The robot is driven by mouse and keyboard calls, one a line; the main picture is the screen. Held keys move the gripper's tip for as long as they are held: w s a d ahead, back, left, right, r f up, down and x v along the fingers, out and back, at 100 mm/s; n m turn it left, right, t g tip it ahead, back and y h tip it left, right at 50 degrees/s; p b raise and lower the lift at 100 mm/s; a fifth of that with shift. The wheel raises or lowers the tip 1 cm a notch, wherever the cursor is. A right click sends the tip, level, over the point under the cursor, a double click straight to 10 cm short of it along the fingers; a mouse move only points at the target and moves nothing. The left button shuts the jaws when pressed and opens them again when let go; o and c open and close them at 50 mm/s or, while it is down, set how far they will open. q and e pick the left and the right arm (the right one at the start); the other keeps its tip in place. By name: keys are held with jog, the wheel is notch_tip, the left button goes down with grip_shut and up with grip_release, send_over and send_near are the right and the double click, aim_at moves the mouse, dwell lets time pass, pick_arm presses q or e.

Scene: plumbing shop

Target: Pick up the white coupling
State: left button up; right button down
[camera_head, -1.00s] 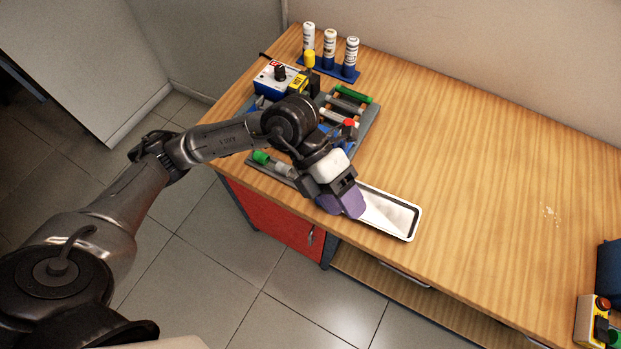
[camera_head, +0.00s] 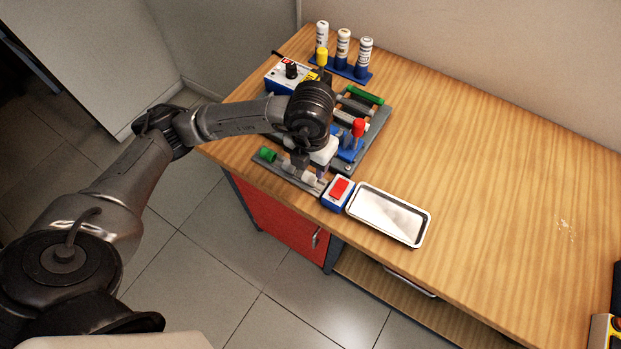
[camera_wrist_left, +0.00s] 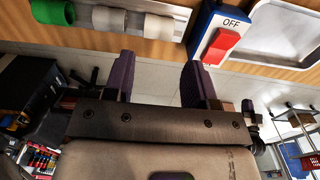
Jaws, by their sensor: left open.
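The white coupling (camera_wrist_left: 158,25) is the rightmost of a row on a grey rail in the left wrist view, next to a grey coupling (camera_wrist_left: 108,18) and a green coupling (camera_wrist_left: 53,11). In the head view the white coupling (camera_head: 312,180) is near the rail's front end, partly hidden by my left gripper (camera_head: 311,171). In the left wrist view my left gripper (camera_wrist_left: 159,79) is open and empty, its purple fingers apart and pointing toward the white coupling. A gap seems to remain between fingertips and coupling. My right gripper is not in view.
A blue switch box with a red OFF switch (camera_head: 340,190) stands just right of the rail. A metal tray (camera_head: 426,230) lies beyond it, empty. A blue clamp with a red knob (camera_head: 358,128) and pipes stand behind. The bench's right side (camera_head: 500,170) is mostly clear.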

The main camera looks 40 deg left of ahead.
aim_at(309, 179)
pick_arm(q)
jog(key=shift+s+a+f+b, duration=0.1)
jog(key=shift+f+b, duration=0.25)
jog(key=shift+f, duration=1.4)
jog(key=shift+s+f+b, duration=0.1)
jog(key=shift+f+b, duration=0.25)
jog(key=shift+f, duration=1.4)
jog(key=shift+c, duration=0.4)
jog(key=c, duration=0.6)
